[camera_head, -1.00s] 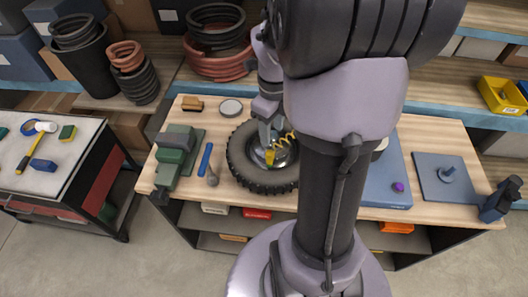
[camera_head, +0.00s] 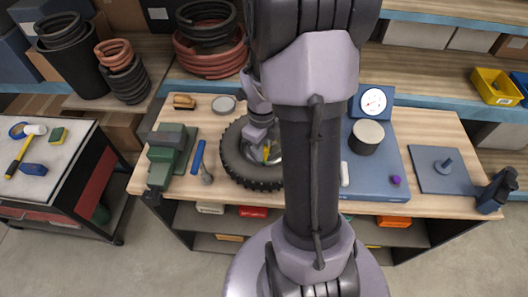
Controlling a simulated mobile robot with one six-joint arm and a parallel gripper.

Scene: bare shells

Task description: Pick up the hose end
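A small yellow piece (camera_head: 266,153), which looks like the hose end, shows over the grey hub of a black tyre (camera_head: 233,168) on the workbench. My gripper (camera_head: 265,147) is at the hub, right by the yellow piece. The fingers are small and partly hidden, so I cannot tell whether they are open or shut on it. My own arm covers the right side of the tyre and any hose running that way.
On the wooden workbench (camera_head: 445,130), a green vise (camera_head: 165,155) and a blue-handled tool (camera_head: 199,155) stand left of the tyre. A blue scale-like base (camera_head: 382,175) with a white dial (camera_head: 373,100) and a grey cylinder (camera_head: 366,138) are on the right.

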